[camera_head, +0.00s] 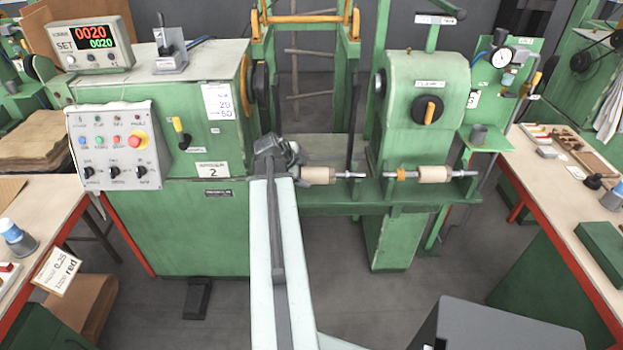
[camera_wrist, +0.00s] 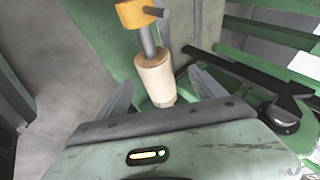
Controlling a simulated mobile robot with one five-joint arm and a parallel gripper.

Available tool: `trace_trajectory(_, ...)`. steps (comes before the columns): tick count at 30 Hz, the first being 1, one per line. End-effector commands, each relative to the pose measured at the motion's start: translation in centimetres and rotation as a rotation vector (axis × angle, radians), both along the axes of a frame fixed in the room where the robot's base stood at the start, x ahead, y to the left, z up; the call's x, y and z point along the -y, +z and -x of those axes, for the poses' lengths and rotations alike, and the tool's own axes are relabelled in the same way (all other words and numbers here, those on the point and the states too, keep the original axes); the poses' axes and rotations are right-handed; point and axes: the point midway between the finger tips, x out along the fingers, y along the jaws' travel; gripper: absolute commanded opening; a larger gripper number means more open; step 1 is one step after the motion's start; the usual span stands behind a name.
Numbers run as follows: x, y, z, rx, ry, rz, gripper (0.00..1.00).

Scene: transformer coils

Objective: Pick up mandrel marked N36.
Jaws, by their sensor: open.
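Two pale wooden mandrels lie on metal shafts along the green machine's rail in the head view, a left one (camera_head: 318,175) and a right one (camera_head: 434,174). No N36 mark is readable on either. My gripper (camera_head: 292,155) is at the left end of the left mandrel and hides what lies behind it. In the wrist view my gripper (camera_wrist: 160,84) is open. A wooden mandrel (camera_wrist: 155,76) with an orange collar (camera_wrist: 137,13) on its shaft shows between the spread fingers. I cannot tell whether the fingers touch it. Its near end is partly hidden by my gripper body.
The green rail (camera_head: 345,202) runs under both mandrels. The winding machine cabinet (camera_head: 190,220) stands left and the tailstock column (camera_head: 412,120) behind the right mandrel. Benches flank both sides, including a tool-covered right bench (camera_head: 545,190). Grey floor is open below the rail.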

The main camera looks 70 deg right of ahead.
Motion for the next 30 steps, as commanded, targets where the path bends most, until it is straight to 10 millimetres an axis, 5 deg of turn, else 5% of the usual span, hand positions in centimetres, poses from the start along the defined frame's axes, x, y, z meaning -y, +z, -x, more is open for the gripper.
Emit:
trace_trajectory(13,2.8,-4.8,1.6,-0.002,-0.004,-0.002,0.79)
trace_trajectory(21,3.3,-4.8,1.9,-0.001,-0.004,-0.001,0.79)
trace_trajectory(30,3.3,-4.8,1.9,-0.001,-0.004,-0.001,0.0)
